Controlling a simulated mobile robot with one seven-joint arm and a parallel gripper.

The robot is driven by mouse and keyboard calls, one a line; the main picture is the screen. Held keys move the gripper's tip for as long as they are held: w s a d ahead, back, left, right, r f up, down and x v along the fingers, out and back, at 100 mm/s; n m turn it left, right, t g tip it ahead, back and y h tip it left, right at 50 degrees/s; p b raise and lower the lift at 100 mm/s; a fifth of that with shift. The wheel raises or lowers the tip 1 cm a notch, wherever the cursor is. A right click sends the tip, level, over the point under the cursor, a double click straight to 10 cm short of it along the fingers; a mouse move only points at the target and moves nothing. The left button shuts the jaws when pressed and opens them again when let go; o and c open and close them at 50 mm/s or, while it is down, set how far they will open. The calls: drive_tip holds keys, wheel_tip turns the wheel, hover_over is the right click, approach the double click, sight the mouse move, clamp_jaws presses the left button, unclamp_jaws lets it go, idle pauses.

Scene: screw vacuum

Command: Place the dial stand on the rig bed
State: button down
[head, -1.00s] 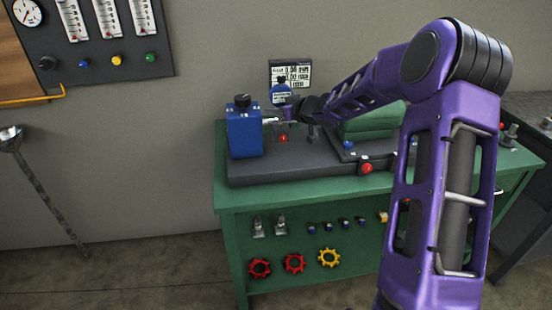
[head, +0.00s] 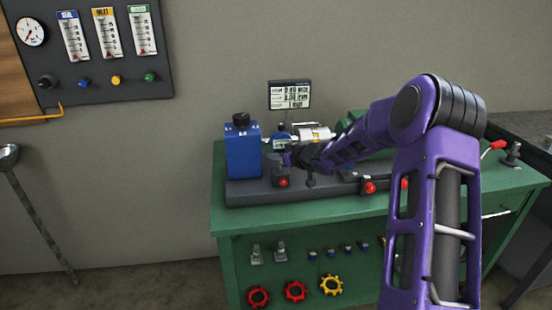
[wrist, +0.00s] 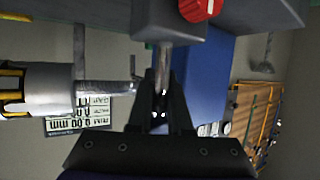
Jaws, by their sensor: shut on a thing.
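The stand looks upright. Its base is at the front part of the dark grey rig bed (head: 248,192), at about its top surface; I cannot tell whether they touch.
A blue block with a black cap (head: 242,152) stands on the bed just left of the stand. A white and metal cylinder (head: 314,134) is close behind my gripper. A display (head: 289,95) stands behind. The bed rests on a green bench (head: 228,225).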

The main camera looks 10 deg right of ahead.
drive_tip(key=shift+r, duration=0.1)
drive_tip(key=c, duration=1.3)
unclamp_jaws()
drive_tip(key=shift+f, duration=0.2)
drive_tip(key=o, duration=0.5)
drive_tip(key=shift+c, duration=0.2)
drive_tip(key=shift+r, duration=0.25)
drive_tip(key=p+v, duration=0.2)
drive_tip(key=v, duration=1)
drive_tip(key=shift+d+f, duration=0.1)
drive_tip(key=shift+f, duration=0.05)
